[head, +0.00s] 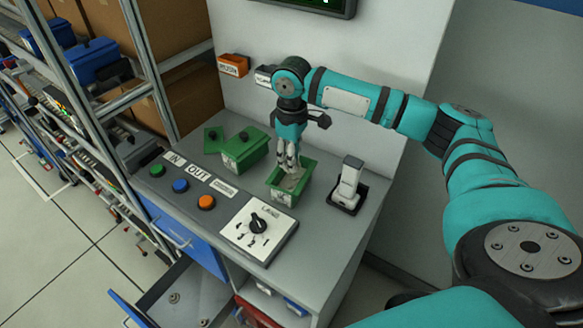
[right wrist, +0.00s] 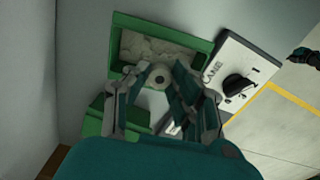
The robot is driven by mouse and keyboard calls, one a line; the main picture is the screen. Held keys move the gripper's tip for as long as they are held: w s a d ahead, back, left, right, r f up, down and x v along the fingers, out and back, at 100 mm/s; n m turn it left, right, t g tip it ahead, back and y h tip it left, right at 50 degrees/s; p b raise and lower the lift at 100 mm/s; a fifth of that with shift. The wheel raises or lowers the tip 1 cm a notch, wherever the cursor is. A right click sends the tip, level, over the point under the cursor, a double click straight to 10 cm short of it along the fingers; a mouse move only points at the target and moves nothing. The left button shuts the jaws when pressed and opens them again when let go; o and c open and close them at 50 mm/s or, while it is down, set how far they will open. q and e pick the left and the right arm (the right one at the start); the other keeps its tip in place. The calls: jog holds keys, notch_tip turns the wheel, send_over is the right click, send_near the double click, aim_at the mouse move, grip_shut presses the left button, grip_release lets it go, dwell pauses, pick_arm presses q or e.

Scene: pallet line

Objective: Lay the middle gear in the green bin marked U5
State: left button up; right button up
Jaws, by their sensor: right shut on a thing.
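My right gripper (head: 291,166) reaches straight down into an open green bin (head: 283,194) on the grey worktop. The bin has a white label on its front, too small to read, and a pale crumpled lining inside. In the right wrist view my right gripper (right wrist: 160,85) is shut on a small grey round gear with a hole in its middle (right wrist: 158,76). The gear is over the lining of the green bin (right wrist: 193,47); I cannot tell whether it touches. My left gripper is not in view.
A second green bin (head: 243,150) stands left of the open one, by a green piece (head: 213,139). A white device (head: 348,184) stands at right. A knob panel (head: 259,228) and buttons (head: 181,185) are in front. An open drawer (head: 163,309) holds small round parts.

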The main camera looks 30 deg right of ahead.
aim_at(292, 181)
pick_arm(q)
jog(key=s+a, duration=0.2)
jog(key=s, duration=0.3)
pick_arm(e)
jog(key=shift+d+f, duration=0.1)
jog(key=shift+f, duration=0.8)
jog(key=shift+d+f, duration=0.1)
jog(key=shift+f, duration=0.65)
notch_tip(292, 181, down, 2)
jog(key=shift+w+f+p, duration=0.15)
jog(key=shift+p, duration=0.25)
jog(key=o, duration=0.9)
jog(key=shift+c, duration=0.2)
jog(key=shift+r, duration=0.25)
notch_tip(292, 181, up, 10)
jog(key=shift+r+b, duration=0.25)
jog(key=shift+b, duration=0.85)
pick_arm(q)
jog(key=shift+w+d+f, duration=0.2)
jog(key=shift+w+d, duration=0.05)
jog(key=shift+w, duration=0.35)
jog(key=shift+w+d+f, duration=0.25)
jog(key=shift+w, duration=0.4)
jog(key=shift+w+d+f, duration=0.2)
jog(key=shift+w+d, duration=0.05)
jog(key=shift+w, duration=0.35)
pick_arm(e)
jog(key=shift+r, duration=0.55)
